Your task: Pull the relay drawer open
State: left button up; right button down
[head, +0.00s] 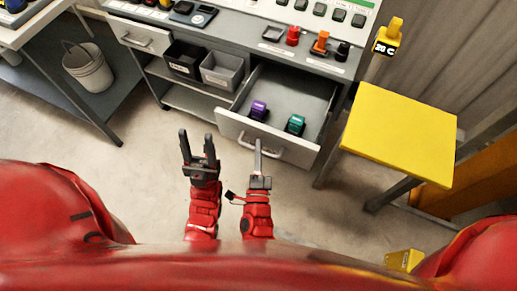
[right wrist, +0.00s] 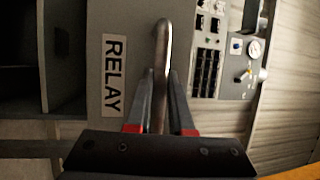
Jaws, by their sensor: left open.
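The relay drawer (head: 232,124) stands pulled out from the grey workbench in the head view. A purple relay (head: 258,110) and a green relay (head: 295,124) lie inside it. My right gripper (head: 258,146) is at the drawer's bar handle (head: 276,153). In the right wrist view, its two fingers lie on either side of the handle (right wrist: 162,45), shut on it, beside the RELAY label (right wrist: 113,75). My left gripper (head: 196,136) is open and empty, left of the drawer front and apart from it.
A black bin (head: 184,58) and a grey bin (head: 221,70) sit on the shelf left of the drawer. A yellow-topped stand (head: 400,130) is close on the right. A bucket (head: 88,68) stands at the left. The floor before the drawer is clear.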

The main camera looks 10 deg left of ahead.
jog(key=c, duration=0.8)
grip_release()
jog(key=v, duration=0.7)
jog(key=shift+s, duration=0.2)
